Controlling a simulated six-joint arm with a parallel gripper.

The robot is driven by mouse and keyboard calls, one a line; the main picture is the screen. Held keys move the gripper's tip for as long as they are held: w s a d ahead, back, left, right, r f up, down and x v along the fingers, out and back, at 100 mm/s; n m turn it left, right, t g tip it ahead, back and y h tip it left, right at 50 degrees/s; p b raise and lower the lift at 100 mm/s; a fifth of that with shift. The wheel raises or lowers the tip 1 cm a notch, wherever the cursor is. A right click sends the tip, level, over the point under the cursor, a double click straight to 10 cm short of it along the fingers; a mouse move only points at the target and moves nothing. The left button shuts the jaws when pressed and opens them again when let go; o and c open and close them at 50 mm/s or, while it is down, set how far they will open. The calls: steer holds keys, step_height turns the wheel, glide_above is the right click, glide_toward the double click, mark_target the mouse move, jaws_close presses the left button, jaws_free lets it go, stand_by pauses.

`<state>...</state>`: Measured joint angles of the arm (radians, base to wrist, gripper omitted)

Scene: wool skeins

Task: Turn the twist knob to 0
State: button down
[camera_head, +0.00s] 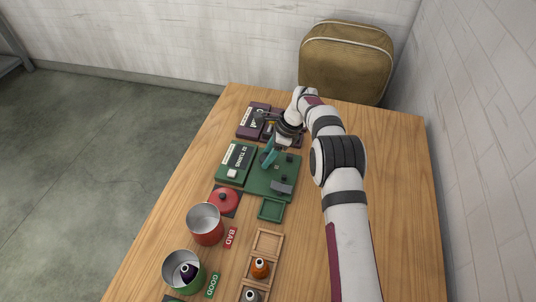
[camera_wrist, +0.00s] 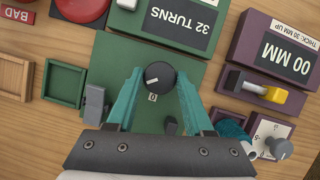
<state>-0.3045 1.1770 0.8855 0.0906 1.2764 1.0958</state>
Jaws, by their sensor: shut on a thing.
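The twist knob (camera_wrist: 160,77) is black with a short white pointer mark and sits on the green plate (camera_wrist: 112,48) in the wrist view. A "0" label (camera_wrist: 152,97) lies just below it; the pointer mark slants to the lower left, not straight at the label. My gripper (camera_wrist: 160,78) has its two teal fingers on either side of the knob and is shut on it. In the head view my gripper (camera_head: 267,158) reaches down over the green plate, and the knob is hard to make out there.
A green box (camera_wrist: 180,22) reads "32 TURNS". A purple device (camera_wrist: 240,50) reading "00 MM" with a yellow-handled lever (camera_wrist: 262,89) and a grey knob (camera_wrist: 280,148) stands beside it. Red (camera_head: 205,226) and green (camera_head: 184,272) pots stand nearer.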

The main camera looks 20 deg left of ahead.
mark_target(261, 158)
steer(key=shift+w+n+g, duration=0.1)
steer(key=shift+n+g, duration=0.4)
steer(key=shift+n, duration=1)
steer(key=shift+c, duration=1.5)
jaws_free()
steer(key=shift+h, duration=0.3)
step_height(261, 158, up, 4)
steer(key=shift+f, duration=0.1)
steer(key=s+d+r, duration=0.1)
steer(key=d+r, duration=0.6)
steer(key=d, duration=0.4)
steer(key=shift+d, duration=0.3)
steer(key=shift+r, duration=0.1)
